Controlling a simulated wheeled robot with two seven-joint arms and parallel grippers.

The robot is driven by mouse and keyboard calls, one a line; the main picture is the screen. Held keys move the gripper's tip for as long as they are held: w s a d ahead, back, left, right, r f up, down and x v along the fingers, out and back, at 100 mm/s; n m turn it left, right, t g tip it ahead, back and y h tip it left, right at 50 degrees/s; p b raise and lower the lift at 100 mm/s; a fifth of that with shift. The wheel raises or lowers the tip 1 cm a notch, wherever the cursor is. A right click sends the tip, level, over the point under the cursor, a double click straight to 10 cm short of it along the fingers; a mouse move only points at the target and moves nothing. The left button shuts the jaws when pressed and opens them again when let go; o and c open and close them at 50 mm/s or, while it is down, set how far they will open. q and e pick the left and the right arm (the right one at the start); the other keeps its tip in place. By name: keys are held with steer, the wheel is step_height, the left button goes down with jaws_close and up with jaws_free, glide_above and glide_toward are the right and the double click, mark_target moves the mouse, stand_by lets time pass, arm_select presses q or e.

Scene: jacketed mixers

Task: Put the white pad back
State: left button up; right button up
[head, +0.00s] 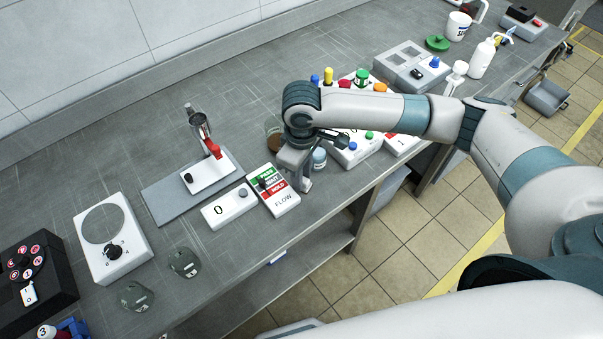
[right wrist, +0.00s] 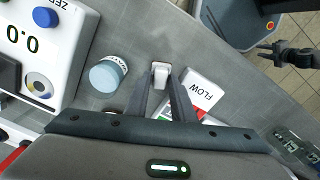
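My right gripper (head: 303,186) reaches down near the front edge of the bench, just right of the FLOW panel. In the right wrist view its two fingers (right wrist: 161,78) close in on the sides of a small white block, which looks like the white pad (right wrist: 160,71). The block is between the fingertips, over grey bench top; I cannot tell whether it touches the bench. In the head view the pad is hidden or too small to make out. My left gripper (right wrist: 268,50) seems to show small at the right of the wrist view, over the floor; its opening is unclear.
The FLOW panel (head: 280,201) with green and red labels stands beside the right gripper.

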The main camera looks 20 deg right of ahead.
steer(key=shift+r, duration=0.15)
step_height(320, 180, up, 12)
steer(key=b, duration=0.2)
steer(key=shift+b, duration=0.4)
stand_by(0.6)
